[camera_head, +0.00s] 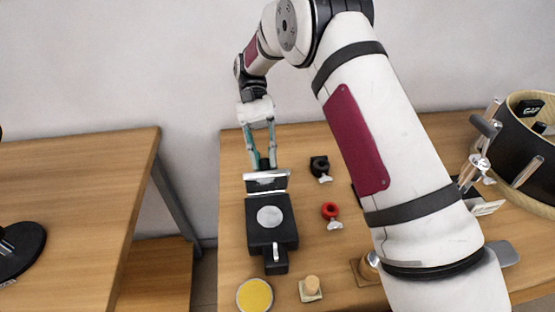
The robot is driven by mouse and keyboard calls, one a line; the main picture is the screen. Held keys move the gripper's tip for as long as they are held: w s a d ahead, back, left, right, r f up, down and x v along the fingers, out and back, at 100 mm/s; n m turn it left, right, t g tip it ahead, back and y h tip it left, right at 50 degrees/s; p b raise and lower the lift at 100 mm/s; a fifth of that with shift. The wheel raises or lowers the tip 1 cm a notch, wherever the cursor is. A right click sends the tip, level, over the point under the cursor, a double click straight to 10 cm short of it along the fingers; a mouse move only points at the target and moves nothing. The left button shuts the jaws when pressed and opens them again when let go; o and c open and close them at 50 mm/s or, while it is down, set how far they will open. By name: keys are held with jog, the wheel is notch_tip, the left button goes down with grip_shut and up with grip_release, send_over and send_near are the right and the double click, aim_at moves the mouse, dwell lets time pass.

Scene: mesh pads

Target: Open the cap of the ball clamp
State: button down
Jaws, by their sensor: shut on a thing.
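The ball clamp (285,240) is a black block with a round silver disc on top and a silver-tipped handle at its front. It stands near the left side of the table. Its cap (266,182) is a dark panel with light edges, raised at the back of the block. My gripper (263,163) comes down from above, just behind the cap. Its teal fingers are shut on a dark part at the cap's upper edge. The exact contact is small and partly hidden by the cap.
A black clip (319,166) and a red ring (330,211) lie to the right. A yellow disc (255,296) and a wooden knob (312,286) are in front. A large round drum (520,145) stands far right. My arm hides the table's middle.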

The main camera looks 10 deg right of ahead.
jog(key=shift+w+f, duration=0.1)
jog(key=shift+w, duration=0.05)
dwell(0.3)
jog(key=c, duration=1.5)
grip_release()
jog(key=shift+o, duration=0.2)
jog(key=shift+d, duration=0.1)
